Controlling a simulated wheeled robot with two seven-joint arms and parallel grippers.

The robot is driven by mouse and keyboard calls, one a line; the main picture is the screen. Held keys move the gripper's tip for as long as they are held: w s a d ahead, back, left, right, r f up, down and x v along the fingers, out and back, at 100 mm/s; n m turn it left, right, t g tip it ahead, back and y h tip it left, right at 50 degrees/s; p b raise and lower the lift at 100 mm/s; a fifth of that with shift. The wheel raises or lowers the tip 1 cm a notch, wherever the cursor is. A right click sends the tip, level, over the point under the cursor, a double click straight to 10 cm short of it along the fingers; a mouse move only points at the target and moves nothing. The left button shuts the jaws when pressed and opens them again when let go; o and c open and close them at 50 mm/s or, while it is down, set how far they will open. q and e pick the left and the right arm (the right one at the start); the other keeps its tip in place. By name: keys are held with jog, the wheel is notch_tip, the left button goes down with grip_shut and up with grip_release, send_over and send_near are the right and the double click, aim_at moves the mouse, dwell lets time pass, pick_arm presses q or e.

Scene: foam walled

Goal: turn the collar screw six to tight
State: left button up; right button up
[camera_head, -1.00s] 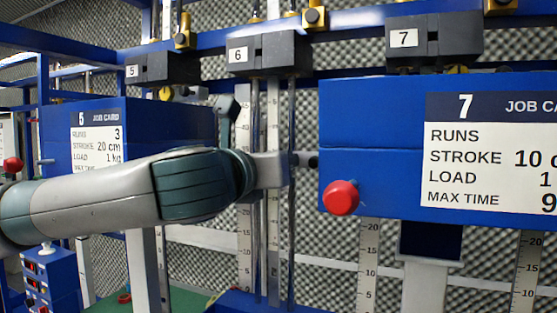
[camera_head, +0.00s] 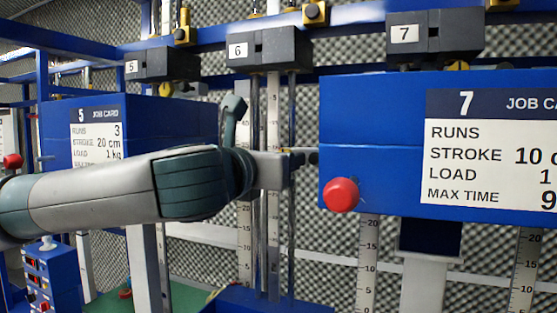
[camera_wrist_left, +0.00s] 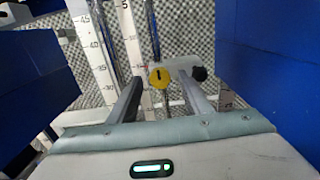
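Station six is marked by a dark block labelled 6 (camera_head: 268,49), with upright rods and a scale below it. My left arm reaches across in front of these rods. My left gripper (camera_head: 300,158) is by the rods, seen side-on in the head view. In the left wrist view, my left gripper (camera_wrist_left: 160,80) is open, one finger on each side of a yellow round screw head (camera_wrist_left: 159,77) with a dark slot. I cannot tell whether a finger touches it. A black knob (camera_wrist_left: 199,73) sits just right of it, on a pale collar piece. My right gripper is not in view.
A blue box with job card 7 (camera_head: 375,140) and a red button (camera_head: 341,195) stands close to the right of the gripper. A blue box with job card 5 (camera_head: 170,125) stands to the left behind my arm. Scales (camera_head: 368,260) hang below.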

pick_arm(q)
jog(key=b+v, duration=0.7)
jog(key=v, duration=1)
jog(key=shift+s+a, duration=0.2)
